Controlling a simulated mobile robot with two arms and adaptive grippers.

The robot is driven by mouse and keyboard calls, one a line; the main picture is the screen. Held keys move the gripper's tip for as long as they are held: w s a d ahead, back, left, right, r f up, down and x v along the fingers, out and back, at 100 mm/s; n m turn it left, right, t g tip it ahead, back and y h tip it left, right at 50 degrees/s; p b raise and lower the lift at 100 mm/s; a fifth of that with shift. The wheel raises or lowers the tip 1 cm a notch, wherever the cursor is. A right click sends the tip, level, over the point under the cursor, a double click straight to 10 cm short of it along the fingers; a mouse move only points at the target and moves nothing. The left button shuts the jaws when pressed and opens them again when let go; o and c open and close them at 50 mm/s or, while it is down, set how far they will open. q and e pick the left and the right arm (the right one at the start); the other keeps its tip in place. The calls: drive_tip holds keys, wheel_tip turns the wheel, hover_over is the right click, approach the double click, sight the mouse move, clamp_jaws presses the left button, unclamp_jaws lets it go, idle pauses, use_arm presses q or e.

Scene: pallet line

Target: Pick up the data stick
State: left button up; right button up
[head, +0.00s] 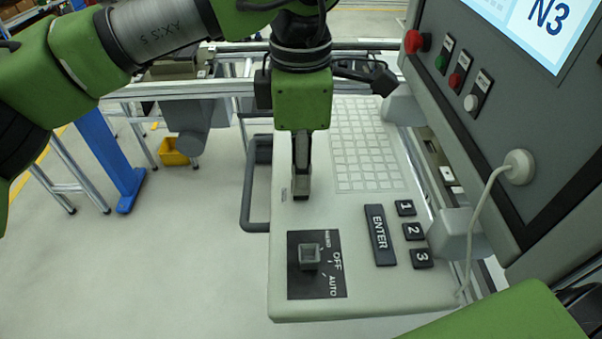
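My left gripper (302,197) points straight down over the pale grey console (350,290), left of its key grid. Its fingers show edge-on, one in front of the other, so the gap between them is hidden. Its tips are close to the console top; I cannot tell whether they touch it. I cannot make out the data stick for certain; the fingers may hide it. A small grey mark (284,195) shows on the console just left of the fingertips. My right gripper is out of view; only a green part of my arm shows at the lower right.
The console carries a key grid (365,150), an ENTER key (380,236), number keys and a rotary switch (310,257). A dark handle (254,185) juts from its left side. A panel with a screen (530,25), buttons and a white cable (484,205) stands at right.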

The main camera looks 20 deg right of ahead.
use_arm(q)
drive_tip(key=shift+c, duration=0.8)
drive_tip(key=shift+r, duration=0.1)
